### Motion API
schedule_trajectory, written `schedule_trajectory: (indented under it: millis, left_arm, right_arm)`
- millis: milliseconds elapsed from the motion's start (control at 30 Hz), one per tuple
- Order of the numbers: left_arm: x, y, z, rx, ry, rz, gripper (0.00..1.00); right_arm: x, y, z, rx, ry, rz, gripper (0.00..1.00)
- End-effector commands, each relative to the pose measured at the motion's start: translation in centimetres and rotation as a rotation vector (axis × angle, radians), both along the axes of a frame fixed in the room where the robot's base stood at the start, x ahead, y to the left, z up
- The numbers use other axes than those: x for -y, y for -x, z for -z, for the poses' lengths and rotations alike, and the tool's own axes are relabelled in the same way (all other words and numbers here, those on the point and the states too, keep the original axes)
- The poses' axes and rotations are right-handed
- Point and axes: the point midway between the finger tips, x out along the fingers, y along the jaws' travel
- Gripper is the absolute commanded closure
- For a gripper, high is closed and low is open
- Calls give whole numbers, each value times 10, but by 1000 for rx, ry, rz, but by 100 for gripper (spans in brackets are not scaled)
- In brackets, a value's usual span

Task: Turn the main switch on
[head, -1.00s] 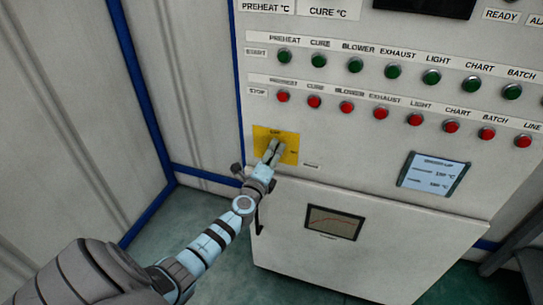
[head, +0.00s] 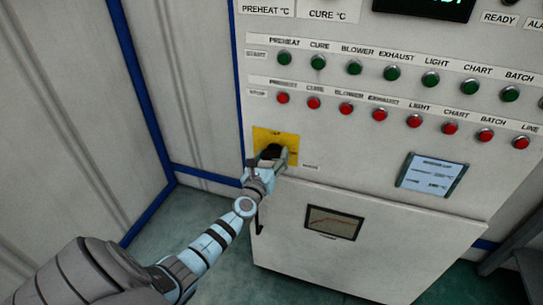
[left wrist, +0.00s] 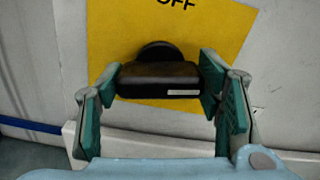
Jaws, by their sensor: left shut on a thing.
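The main switch is a black rotary handle (head: 270,151) on a yellow plate (head: 261,133), low on the left of the cabinet front. In the left wrist view the black handle (left wrist: 158,80) lies nearly crosswise, with a white mark towards its right end. The word OFF shows above it on the yellow plate (left wrist: 110,35). My left gripper (head: 273,159) is at the switch. In the left wrist view its fingers (left wrist: 160,85) are shut on the handle, one at each end. My right gripper is not in view.
Rows of green buttons (head: 354,67) and red buttons (head: 346,108) sit above the switch. A dark display (head: 425,8) at the top shows green characters. A blue-grey screen (head: 431,175) is to the right. A cabinet door with a small window (head: 333,222) lies below.

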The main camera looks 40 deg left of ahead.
Motion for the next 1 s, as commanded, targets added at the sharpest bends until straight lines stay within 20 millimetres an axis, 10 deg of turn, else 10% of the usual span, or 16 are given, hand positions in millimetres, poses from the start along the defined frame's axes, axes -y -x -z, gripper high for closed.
schedule_trajectory:
  millis: [967,1000]
  left_arm:
    - [0,1,3,-87,-230,1,68]
    - [0,1,3,-87,-230,1,35]
  right_arm:
    - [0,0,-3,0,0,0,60]
    - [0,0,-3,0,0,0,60]
